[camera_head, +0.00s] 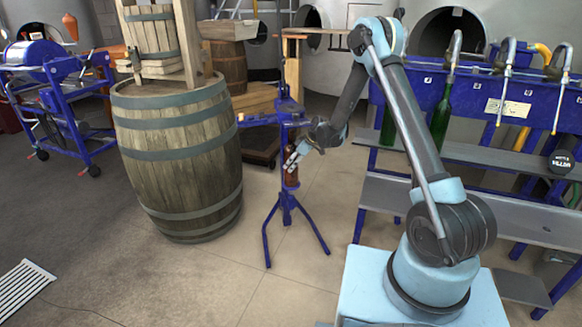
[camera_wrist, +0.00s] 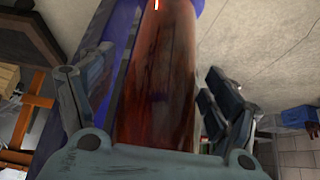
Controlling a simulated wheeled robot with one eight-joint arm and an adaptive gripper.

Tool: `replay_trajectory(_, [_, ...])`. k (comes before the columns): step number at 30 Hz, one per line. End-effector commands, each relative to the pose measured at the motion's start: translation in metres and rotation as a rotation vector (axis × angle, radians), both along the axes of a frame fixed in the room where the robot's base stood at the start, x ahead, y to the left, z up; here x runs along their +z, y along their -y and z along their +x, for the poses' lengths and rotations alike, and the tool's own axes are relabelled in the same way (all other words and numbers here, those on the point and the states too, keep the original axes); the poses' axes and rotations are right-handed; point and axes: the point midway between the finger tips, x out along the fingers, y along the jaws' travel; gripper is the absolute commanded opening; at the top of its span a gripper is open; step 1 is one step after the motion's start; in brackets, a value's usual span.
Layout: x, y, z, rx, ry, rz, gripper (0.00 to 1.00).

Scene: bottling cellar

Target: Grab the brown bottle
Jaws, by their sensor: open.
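The brown bottle (camera_head: 291,179) is upright against a blue tripod stand (camera_head: 286,201) in the head view, partly hidden by my gripper (camera_head: 294,161). In the wrist view the bottle (camera_wrist: 160,80) is large and close, with glossy reddish-brown glass. My gripper (camera_wrist: 158,88) is open there, with one finger on each side of the bottle. The left finger also has a blue post of the stand (camera_wrist: 105,35) close by it. A gap shows between the right finger and the glass. I cannot tell whether the left finger touches anything. The bottle's ends are not clearly visible.
A large wooden barrel (camera_head: 185,160) stands just left of the tripod. A blue bottling bench (camera_head: 480,92) with spouts and green bottles (camera_head: 440,117) is on the right. A blue wheeled cart (camera_head: 62,98) is at the far left. The floor in front of the tripod is clear.

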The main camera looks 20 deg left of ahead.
Motion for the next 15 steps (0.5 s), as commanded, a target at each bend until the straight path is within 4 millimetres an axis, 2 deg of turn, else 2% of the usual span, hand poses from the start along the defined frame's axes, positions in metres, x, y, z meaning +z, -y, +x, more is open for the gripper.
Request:
replay_trajectory(5, [-0.0002, 0.0001, 0.0000, 0.000, 0.000, 0.000, 0.81])
replay_trajectory(15, [0.0000, 0.0005, 0.0003, 0.000, 0.000, 0.000, 0.04])
